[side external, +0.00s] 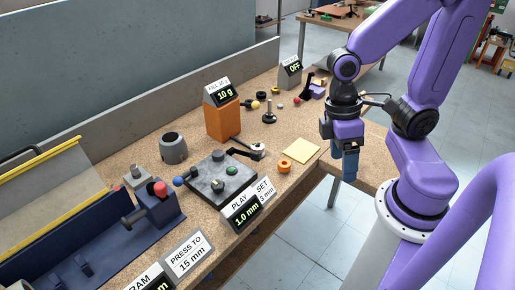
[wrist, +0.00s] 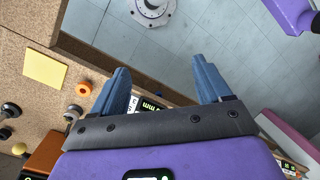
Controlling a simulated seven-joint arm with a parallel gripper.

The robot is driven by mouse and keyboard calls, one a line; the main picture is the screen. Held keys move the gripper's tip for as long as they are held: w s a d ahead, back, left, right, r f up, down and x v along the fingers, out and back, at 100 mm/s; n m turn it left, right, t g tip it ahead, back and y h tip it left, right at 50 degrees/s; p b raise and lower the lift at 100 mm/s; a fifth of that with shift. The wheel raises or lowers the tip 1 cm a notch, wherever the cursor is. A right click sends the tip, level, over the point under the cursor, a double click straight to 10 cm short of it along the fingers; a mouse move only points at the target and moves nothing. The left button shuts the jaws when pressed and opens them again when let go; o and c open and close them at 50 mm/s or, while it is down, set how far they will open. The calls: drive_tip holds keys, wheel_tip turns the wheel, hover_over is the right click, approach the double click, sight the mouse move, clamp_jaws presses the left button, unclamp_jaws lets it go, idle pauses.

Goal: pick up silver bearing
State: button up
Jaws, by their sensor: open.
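I cannot make out a part that is surely the silver bearing. A dark grey hollow cylinder (side external: 173,148) stands upright on the bench behind the black plate. My gripper (side external: 350,172) points down near the right end of the bench, right of the yellow pad.
A yellow pad (side external: 301,150) lies flat on the bench. An orange block (side external: 223,121) carries a 10 g display. A black plate (side external: 218,180) with knobs, a blue press (side external: 154,203) and several small knobs and balls stand around. Small display signs line the front edge.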

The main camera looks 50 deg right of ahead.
drive_tip(key=w+d+f+m+t+y, duration=0.1)
drive_tip(key=w+d+f+m+y, duration=0.15)
drive_tip(key=w+m+y, duration=0.6)
drive_tip(key=w+d+f+m+y, duration=0.2)
drive_tip(key=w+f+m+y, duration=0.2)
drive_tip(key=m, duration=0.9)
drive_tip(key=m+t+h, duration=0.4)
drive_tip(key=m+t, duration=0.8)
drive_tip(key=m, duration=0.4)
approach(255, 147)
drive_tip(key=shift+w+a+f+h, duration=0.15)
drive_tip(key=shift+w+a+f, duration=0.1)
drive_tip(key=shift+w, duration=0.25)
drive_tip(key=shift+w+a+f+h, duration=0.15)
drive_tip(key=shift+w+f, duration=0.1)
drive_tip(key=shift+w, duration=0.25)
drive_tip(key=shift+x, duration=2.7)
drive_tip(key=c, duration=1.2)
